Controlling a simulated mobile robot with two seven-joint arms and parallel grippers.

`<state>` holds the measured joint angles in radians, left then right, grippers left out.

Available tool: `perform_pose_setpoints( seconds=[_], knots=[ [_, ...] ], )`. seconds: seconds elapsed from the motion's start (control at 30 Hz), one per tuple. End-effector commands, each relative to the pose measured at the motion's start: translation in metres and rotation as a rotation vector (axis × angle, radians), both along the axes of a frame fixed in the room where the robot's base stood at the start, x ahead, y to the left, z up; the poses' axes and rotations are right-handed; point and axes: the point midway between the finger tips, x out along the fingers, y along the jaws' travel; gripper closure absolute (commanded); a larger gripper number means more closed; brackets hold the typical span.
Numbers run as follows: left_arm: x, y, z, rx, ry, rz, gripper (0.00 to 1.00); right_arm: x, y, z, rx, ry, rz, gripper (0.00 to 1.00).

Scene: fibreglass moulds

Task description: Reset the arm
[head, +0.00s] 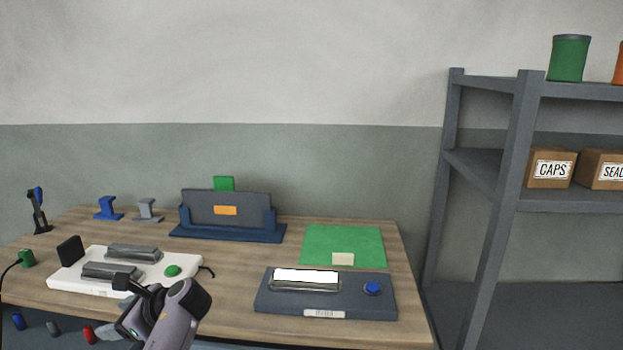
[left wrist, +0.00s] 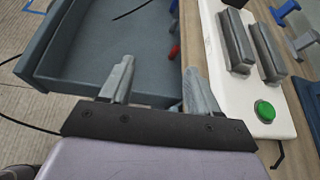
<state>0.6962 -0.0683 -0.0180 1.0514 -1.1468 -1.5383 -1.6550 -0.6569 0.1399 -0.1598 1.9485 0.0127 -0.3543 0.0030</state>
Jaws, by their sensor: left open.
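My left gripper (left wrist: 158,90) is open and empty in the left wrist view, its two grey fingers apart. An open blue-grey drawer (left wrist: 75,78) lies beyond and below the fingers. In the head view my left arm comes up from the bottom, and the gripper (head: 122,284) is in front of the white board's near edge. Its fingertips are hard to make out there. The white board (head: 70,284) carries two grey metal bars (head: 133,253) and a green button (head: 172,271). My right gripper is in neither view.
A wooden table (head: 225,290) holds a dark blue device (head: 325,304) with a blue button, a green mat (head: 345,240) with a cream block, and a blue stand (head: 228,233) with a dark panel. A grey shelf (head: 500,210) stands right. Bare wood lies mid-table.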

Motion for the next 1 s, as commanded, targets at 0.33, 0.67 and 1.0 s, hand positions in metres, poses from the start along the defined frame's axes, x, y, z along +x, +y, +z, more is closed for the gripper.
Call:
perform_pose_setpoints(
  seconds=[0.33,0.67,1.0],
  knots=[
    [-0.044,-0.026,-0.136,-0.378,-0.415,-0.062,0.39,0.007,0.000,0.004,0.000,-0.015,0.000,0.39],
    [-0.130,-0.090,-0.216,-0.959,-0.822,0.089,0.39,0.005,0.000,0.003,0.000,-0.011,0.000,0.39],
    [-0.235,-0.161,-0.214,-1.580,-1.110,0.529,0.39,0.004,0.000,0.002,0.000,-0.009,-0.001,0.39]
  ],
)
